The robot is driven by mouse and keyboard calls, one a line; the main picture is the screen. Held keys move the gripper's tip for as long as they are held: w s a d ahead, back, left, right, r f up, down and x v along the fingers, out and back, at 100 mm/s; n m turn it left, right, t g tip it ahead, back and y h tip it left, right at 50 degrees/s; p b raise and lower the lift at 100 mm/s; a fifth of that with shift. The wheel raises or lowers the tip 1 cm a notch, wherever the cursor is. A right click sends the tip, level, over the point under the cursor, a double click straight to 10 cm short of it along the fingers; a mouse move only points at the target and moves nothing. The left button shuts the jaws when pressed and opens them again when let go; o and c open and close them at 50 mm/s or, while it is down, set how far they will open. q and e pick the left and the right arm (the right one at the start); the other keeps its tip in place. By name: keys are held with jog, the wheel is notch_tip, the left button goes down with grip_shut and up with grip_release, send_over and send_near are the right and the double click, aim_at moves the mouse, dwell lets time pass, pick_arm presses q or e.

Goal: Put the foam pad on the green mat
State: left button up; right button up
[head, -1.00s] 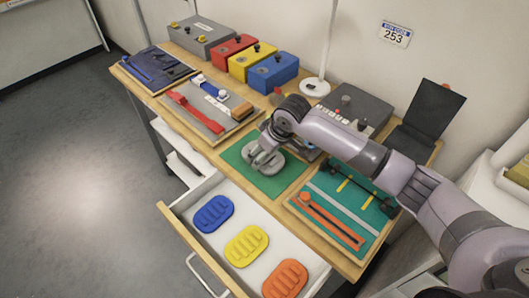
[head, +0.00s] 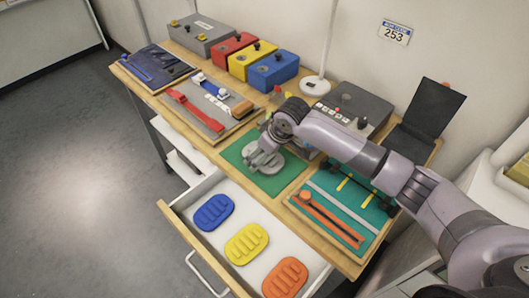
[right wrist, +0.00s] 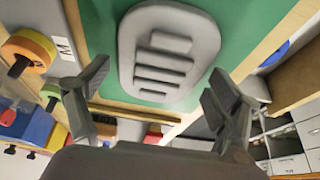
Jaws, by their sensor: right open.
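A grey ridged foam pad (head: 270,163) lies flat on the green mat (head: 283,184) on the table. In the right wrist view the pad (right wrist: 165,60) rests inside the edges of the green mat (right wrist: 100,25). My right gripper (head: 261,150) is just above the pad and partly covers it in the head view. In the right wrist view its fingers (right wrist: 155,102) are spread apart with nothing between them, clear of the pad. Three more ridged pads, blue (head: 214,212), yellow (head: 246,244) and orange (head: 285,278), lie in the open drawer (head: 190,243). My left gripper is out of view.
A teal tray with an orange strap (head: 331,219) lies right of the mat. A grey board with a red strap (head: 195,109) lies behind it to the left. Red, yellow and blue boxes (head: 273,72) stand at the back.

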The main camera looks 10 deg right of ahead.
jog(key=b+v, duration=0.1)
jog(key=v, duration=1.1)
